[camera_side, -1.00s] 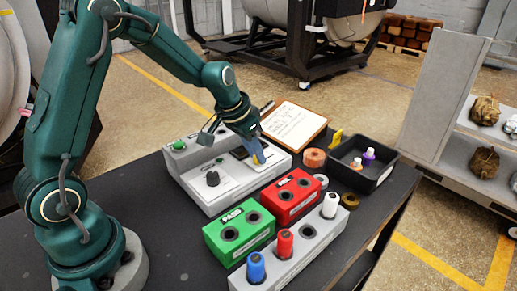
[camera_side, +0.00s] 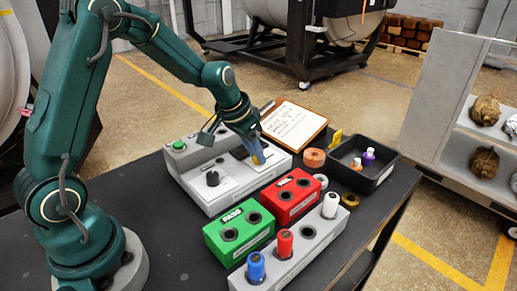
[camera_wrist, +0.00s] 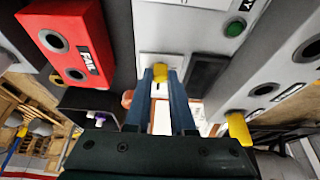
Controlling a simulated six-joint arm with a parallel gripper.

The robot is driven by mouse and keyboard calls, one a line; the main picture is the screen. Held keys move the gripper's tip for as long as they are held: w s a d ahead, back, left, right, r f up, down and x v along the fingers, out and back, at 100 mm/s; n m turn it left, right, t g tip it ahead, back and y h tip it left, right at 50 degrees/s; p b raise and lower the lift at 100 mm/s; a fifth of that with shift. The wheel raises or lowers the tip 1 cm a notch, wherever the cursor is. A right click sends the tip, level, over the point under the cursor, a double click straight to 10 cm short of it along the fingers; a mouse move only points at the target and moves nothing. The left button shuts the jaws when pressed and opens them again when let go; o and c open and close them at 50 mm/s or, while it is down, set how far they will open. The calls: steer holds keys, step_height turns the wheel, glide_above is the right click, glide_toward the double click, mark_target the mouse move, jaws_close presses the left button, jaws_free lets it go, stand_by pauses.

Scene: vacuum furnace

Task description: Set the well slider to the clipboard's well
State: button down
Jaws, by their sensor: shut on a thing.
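The well slider's yellow knob (camera_wrist: 160,72) is between my gripper's fingertips in the wrist view, over a pale plate on the grey instrument (camera_side: 205,195). My gripper (camera_side: 255,155) is shut on the knob; in the side view a bit of yellow shows at the fingertips. The clipboard (camera_side: 293,125) lies behind the instrument, with handwriting too small to read surely. The slider's scale marks are too small or hidden by the fingers, so I cannot tell which well it is at.
A green PASS block (camera_side: 228,238), a red FAIL block (camera_side: 283,207) and a grey rack (camera_side: 310,240) with blue, red and white vials stand in front. A black tray (camera_side: 385,172) is at right.

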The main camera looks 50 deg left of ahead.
mark_target(276, 153)
steer(key=shift+w+r, duration=0.1)
steer(key=shift+w, duration=2.6)
steer(key=c, duration=0.8)
jaws_free()
steer(key=shift+o, duration=0.2)
steer(key=shift+v, duration=2.55)
steer(key=shift+s, duration=0.1)
